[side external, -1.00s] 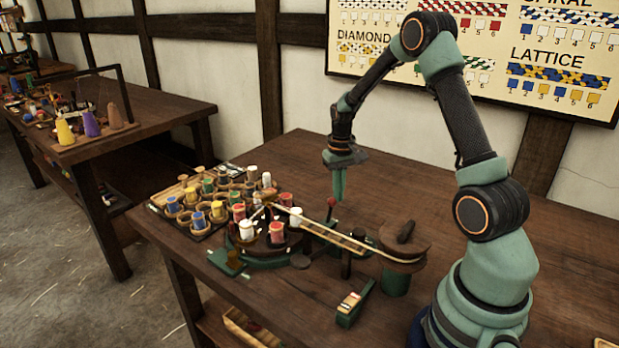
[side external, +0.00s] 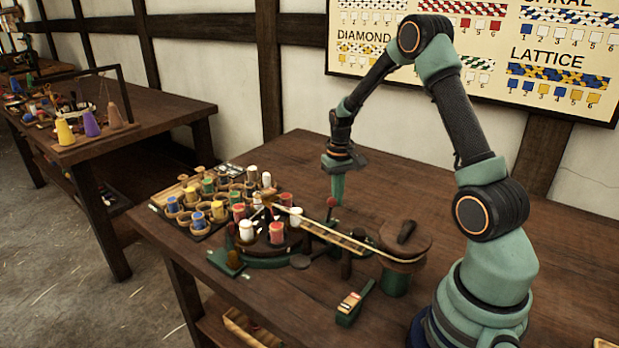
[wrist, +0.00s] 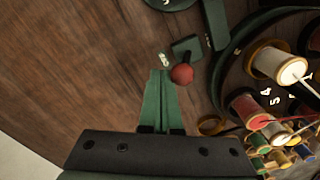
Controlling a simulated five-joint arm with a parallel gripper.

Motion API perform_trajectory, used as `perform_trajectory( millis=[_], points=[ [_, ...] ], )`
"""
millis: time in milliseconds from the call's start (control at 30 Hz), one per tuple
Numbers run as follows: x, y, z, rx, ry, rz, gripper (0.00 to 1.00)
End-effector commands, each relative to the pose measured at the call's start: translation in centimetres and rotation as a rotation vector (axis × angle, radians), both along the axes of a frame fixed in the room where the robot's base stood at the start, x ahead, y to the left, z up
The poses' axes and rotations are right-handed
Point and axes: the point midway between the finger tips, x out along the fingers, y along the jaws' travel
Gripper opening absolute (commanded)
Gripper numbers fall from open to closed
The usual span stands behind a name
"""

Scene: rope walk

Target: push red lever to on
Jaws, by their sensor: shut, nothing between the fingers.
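The red lever's round knob (side external: 331,202) stands behind the braiding machine in the side external view. In the wrist view the red knob (wrist: 182,74) sits just off the right side of my fingertips, above a dark green base (wrist: 187,48) with a small pale marking beside it. My gripper (side external: 338,203) points down with its green fingers together and empty. In the wrist view my gripper (wrist: 160,72) shows both fingers side by side, close to the knob. I cannot tell whether they touch it. The lever's stem is mostly hidden under the knob.
The braiding machine carries several bobbins (side external: 277,232) and a wooden arm (side external: 325,232) reaching to a round take-up drum (side external: 405,238). A rack of coloured spools (side external: 200,215) stands at the left. A small green box (side external: 354,303) lies in front. The table behind is clear.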

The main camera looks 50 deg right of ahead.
Motion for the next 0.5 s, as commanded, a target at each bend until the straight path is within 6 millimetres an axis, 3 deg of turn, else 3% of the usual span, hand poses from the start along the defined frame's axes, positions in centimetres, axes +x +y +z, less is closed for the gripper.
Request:
perform_trajectory(
  millis=[500],
  points=[
    [-0.1, 2.0, 0.0, 0.001, 0.002, 0.002, 0.00]
  ],
)
